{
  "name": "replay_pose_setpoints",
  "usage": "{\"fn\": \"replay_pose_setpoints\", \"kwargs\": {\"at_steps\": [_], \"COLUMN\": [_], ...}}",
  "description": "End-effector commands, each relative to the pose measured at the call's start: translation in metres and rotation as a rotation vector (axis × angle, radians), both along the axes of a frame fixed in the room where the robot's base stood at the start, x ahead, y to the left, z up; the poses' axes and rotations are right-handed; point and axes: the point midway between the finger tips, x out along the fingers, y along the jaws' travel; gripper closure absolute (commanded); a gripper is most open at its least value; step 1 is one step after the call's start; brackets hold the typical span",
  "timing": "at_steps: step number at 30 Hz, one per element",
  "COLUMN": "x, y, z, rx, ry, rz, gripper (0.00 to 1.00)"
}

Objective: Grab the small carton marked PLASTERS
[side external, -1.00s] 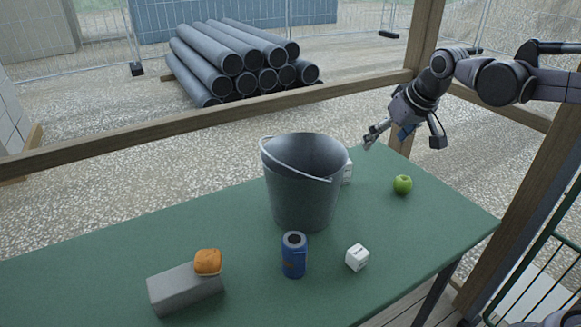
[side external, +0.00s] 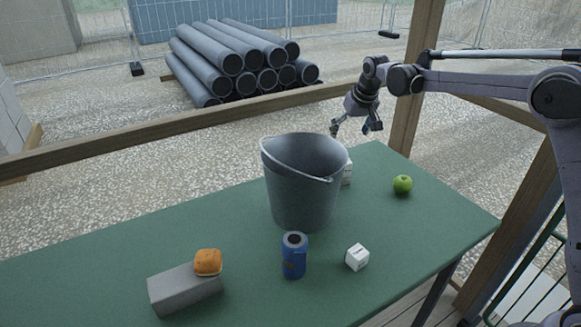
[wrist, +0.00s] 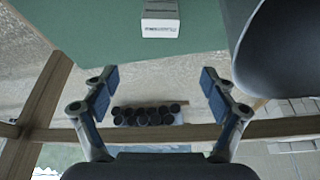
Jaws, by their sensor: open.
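Two small white cartons are on the green table. One carton (side external: 347,173) stands behind the bucket and is partly hidden by it. The other carton (side external: 357,257) sits at the front, right of the blue can; its marking is too small to read. In the wrist view a white carton (wrist: 160,18) with dark print shows at the top edge, beside the bucket; I cannot make out the word. My gripper (side external: 354,130) is open and empty, in the air above and behind the bucket, apart from both cartons. Its two fingers are spread in the wrist view (wrist: 159,80).
A grey bucket (side external: 300,195) stands mid-table and is the main obstacle. A blue can (side external: 294,257) stands in front of it. An orange bread roll (side external: 208,262) rests on a grey block (side external: 185,292). A green apple (side external: 402,185) lies at the right.

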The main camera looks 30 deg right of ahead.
Motion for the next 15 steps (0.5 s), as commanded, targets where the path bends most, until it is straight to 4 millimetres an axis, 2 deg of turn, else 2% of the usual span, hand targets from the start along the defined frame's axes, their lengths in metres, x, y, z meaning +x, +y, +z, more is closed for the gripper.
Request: {"fn": "replay_pose_setpoints", "kwargs": {"at_steps": [9,15], "x": [0.000,0.004], "y": [0.000,-0.001], "z": [-0.057,-0.072], "rx": [0.000,0.001], "ry": [-0.001,-0.001], "rz": [0.000,0.000], "gripper": [0.15,0.15]}}
